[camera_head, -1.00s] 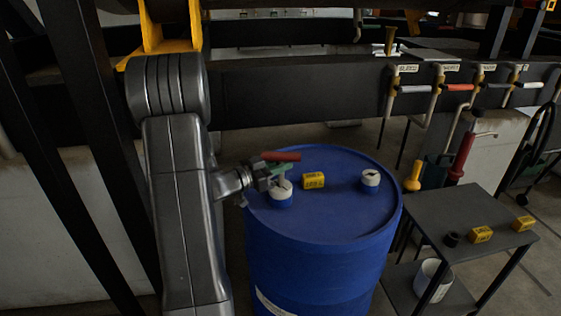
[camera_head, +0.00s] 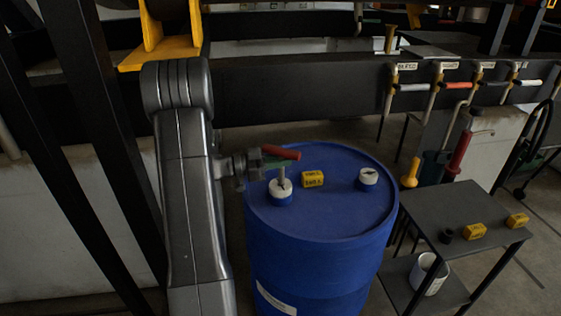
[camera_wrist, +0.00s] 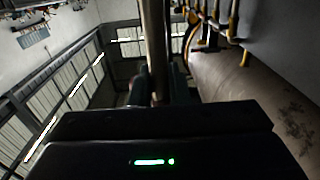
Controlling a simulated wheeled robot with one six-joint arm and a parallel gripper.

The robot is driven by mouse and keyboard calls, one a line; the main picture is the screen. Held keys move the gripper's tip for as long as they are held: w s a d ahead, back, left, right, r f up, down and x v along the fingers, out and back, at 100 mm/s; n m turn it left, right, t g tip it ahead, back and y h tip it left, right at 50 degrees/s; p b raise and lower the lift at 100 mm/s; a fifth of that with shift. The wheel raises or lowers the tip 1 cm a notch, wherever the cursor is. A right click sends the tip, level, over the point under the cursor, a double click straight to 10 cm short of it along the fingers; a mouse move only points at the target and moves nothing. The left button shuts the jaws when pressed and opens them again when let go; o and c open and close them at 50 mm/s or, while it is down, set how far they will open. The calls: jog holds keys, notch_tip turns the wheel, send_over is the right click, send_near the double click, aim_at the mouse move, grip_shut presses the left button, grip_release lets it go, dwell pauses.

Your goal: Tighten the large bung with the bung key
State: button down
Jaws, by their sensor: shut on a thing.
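The bung key has a red crossbar handle (camera_head: 281,152) and a pale shaft (camera_head: 281,175). My gripper (camera_head: 270,163) is shut on the key just below or at the handle, reaching in from the left. In the wrist view a brownish bar, apparently part of the key (camera_wrist: 156,45), stands between the dark green fingers. The key's shaft points down at the left bung (camera_head: 280,188), white-topped on a blue neck, and seems to meet its top. The exact seating is too small to tell. A second bung (camera_head: 368,177) sits on the drum's right side and looks smaller.
The blue drum (camera_head: 320,225) carries a yellow labelled block (camera_head: 313,179) close right of the key. A dark side table (camera_head: 450,215) with yellow blocks (camera_head: 474,231) stands at right. A dark beam (camera_head: 290,90) with hanging tools (camera_head: 458,85) runs behind.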

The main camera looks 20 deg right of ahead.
aim_at(273, 151)
jog(key=shift+r+p, duration=1.1)
jog(key=shift+r, duration=0.6)
